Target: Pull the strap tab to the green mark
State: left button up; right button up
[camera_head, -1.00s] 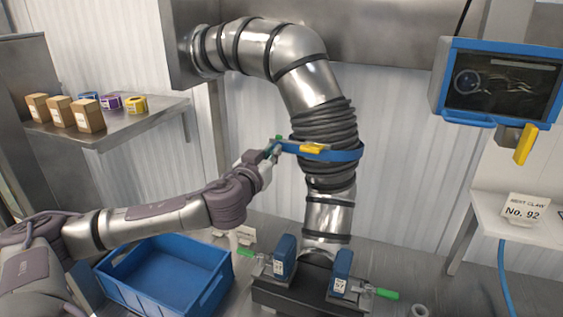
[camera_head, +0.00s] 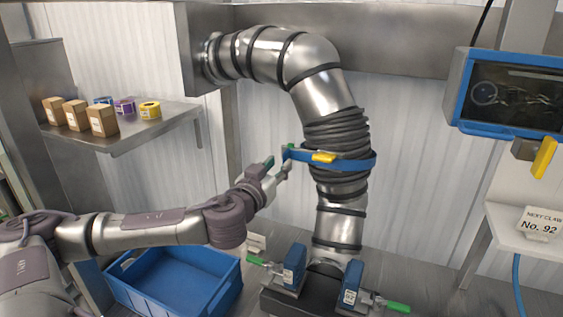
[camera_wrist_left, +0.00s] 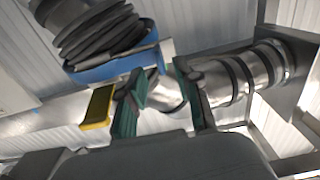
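A blue strap (camera_head: 352,165) wraps the black ribbed sleeve (camera_head: 335,133) of a steel duct. A yellow tab (camera_head: 323,157) sits on its front, with a green mark (camera_head: 290,151) to the left at the strap's end. My left gripper (camera_head: 277,167) is just left of and below this end, with a small gap. In the left wrist view, its two dark green finger pads are spread apart with nothing held between them (camera_wrist_left: 158,85). The yellow tab (camera_wrist_left: 97,107) shows beside the left finger, and the blue strap (camera_wrist_left: 112,66) lies beyond. My right gripper is not in view.
Blue clamps (camera_head: 294,263) with green handles stand at the duct's base. A blue crate (camera_head: 125,287) is below my left arm. A shelf (camera_head: 115,145) at left holds cartons and tape rolls. A blue-framed screen (camera_head: 515,92) is at right.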

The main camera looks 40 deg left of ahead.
pick_arm(q)
jog(key=v, duration=0.4)
jog(key=shift+s, duration=0.25)
dwell(0.3)
